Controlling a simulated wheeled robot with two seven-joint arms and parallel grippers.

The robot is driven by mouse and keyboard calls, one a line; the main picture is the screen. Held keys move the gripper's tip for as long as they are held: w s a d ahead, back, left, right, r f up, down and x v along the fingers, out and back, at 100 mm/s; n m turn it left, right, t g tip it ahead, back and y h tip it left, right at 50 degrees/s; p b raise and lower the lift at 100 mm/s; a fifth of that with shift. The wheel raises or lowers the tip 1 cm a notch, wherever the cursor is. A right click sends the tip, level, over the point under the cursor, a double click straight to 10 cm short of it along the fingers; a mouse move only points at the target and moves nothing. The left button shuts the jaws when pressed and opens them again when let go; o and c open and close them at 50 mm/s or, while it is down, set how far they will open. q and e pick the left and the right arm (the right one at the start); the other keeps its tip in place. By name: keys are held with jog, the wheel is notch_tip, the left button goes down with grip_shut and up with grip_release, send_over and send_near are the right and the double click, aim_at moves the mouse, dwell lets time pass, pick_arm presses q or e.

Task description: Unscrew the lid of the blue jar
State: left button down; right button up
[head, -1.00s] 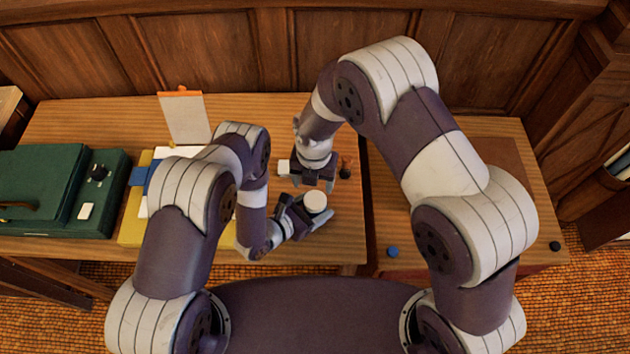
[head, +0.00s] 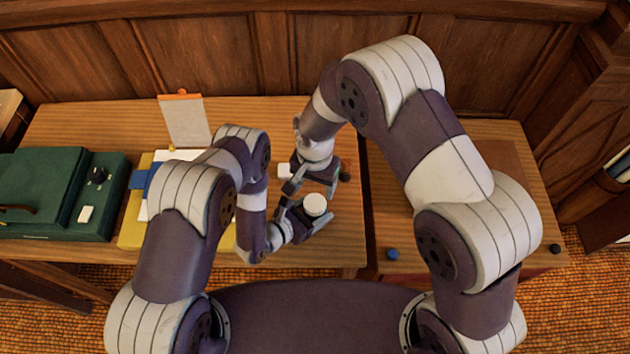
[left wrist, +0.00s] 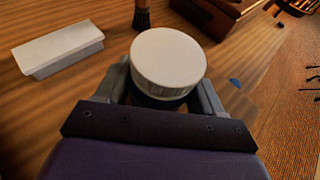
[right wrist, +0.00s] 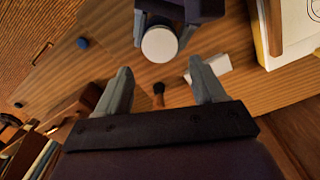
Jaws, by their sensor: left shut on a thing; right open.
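The jar stands in my left gripper with its round white lid (head: 315,204) on top. In the left wrist view the lid (left wrist: 168,62) faces up, and only a dark strip of the jar body shows below it. My left gripper (head: 308,222) is shut on the jar body, one finger on each side. My right gripper (head: 312,188) is open and empty, just behind the jar in the head view. In the right wrist view the lid (right wrist: 160,44) lies beyond my open fingertips (right wrist: 158,68), apart from them.
A white box (left wrist: 60,50) and a dark brush (right wrist: 160,92) are near the jar. Green cases (head: 60,190) fill the table's left end. A blue knob (head: 392,254) is on the right table's front.

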aim_at(315, 203)
notch_tip(315, 203, down, 8)
jog(key=shift+r, duration=0.15)
jog(key=c, duration=0.9)
jog(key=n, duration=0.4)
jog(key=shift+n, duration=0.3)
jog(key=n, duration=0.5)
jog(key=shift+r, duration=0.15)
jog(key=shift+r, duration=1)
